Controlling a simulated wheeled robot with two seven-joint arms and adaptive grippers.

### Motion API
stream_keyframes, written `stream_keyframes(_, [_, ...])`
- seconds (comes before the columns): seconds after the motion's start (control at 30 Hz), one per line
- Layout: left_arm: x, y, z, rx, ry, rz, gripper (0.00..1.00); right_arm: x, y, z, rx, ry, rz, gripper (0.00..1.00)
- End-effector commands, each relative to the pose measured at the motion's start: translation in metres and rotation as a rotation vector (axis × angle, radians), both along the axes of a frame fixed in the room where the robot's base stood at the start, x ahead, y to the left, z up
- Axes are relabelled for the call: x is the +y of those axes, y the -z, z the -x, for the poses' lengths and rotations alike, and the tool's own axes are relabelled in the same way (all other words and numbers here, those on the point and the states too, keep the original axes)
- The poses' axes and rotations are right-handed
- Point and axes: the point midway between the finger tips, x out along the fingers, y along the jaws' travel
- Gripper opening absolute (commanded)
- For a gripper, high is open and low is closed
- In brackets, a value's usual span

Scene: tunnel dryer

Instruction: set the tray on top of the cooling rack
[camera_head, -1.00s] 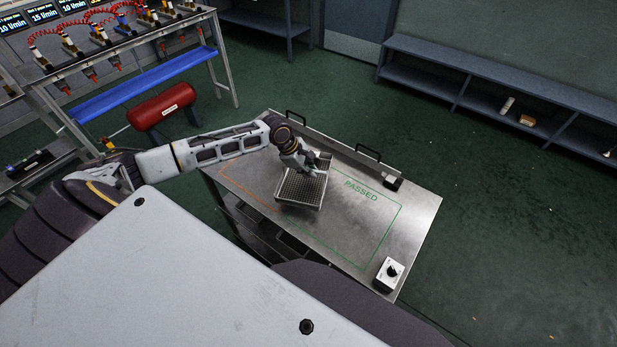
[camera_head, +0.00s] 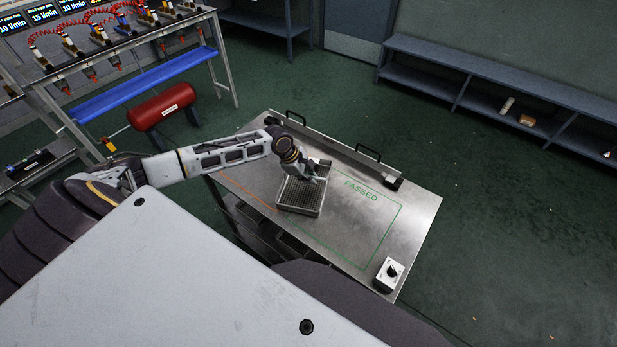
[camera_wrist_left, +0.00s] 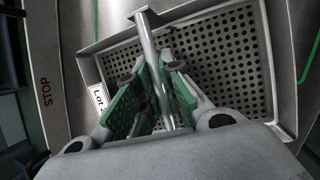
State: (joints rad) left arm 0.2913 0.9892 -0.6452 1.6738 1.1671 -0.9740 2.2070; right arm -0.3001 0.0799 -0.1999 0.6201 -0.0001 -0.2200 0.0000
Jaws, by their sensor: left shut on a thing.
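The tray (camera_head: 287,207) is a grey metal tray with a perforated bottom, over the steel table between the orange and green outlines. It fills much of the left wrist view (camera_wrist_left: 280,60), with a white lot label (camera_wrist_left: 99,97) at its left. My left gripper (camera_head: 310,178) is above the tray. In the left wrist view, my gripper's green-padded fingers (camera_wrist_left: 160,95) are shut around the tray's metal bar handle (camera_wrist_left: 150,48). I cannot tell whether the tray touches what is below it. I cannot make out a separate cooling rack. My right gripper is out of view.
The steel table (camera_head: 412,215) has a green outline marked PASSED (camera_head: 361,190), with clear space inside. A long rail (camera_head: 345,157) with handles runs along its back edge. A white knob box (camera_head: 389,274) stands at the front right corner. A red tank (camera_head: 164,106) stands beyond, left.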

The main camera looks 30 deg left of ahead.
Motion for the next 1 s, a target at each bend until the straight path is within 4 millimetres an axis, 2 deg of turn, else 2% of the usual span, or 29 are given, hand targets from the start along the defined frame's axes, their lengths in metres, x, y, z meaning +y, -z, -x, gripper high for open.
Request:
stream_keyframes(0.1, [0.000, 0.000, -0.001, -0.002, -0.001, 0.001, 0.00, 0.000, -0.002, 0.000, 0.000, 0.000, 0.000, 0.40])
stream_keyframes(0.13, [0.000, 0.001, 0.000, 0.000, 0.000, 0.000, 0.13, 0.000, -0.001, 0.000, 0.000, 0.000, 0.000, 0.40])
stream_keyframes(0.27, [0.000, 0.001, 0.000, 0.000, 0.000, 0.000, 0.30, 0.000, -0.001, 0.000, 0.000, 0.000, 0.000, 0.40])
stream_keyframes(0.3, [0.000, 0.001, 0.000, 0.000, 0.000, 0.000, 0.31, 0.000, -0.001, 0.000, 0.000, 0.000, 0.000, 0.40])
stream_keyframes(0.73, [0.000, -0.001, 0.000, 0.000, 0.000, 0.000, 0.31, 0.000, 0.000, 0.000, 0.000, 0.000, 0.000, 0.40])
stream_keyframes(1.0, [0.007, -0.019, 0.006, 0.000, 0.000, 0.000, 0.31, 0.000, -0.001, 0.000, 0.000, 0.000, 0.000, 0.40])
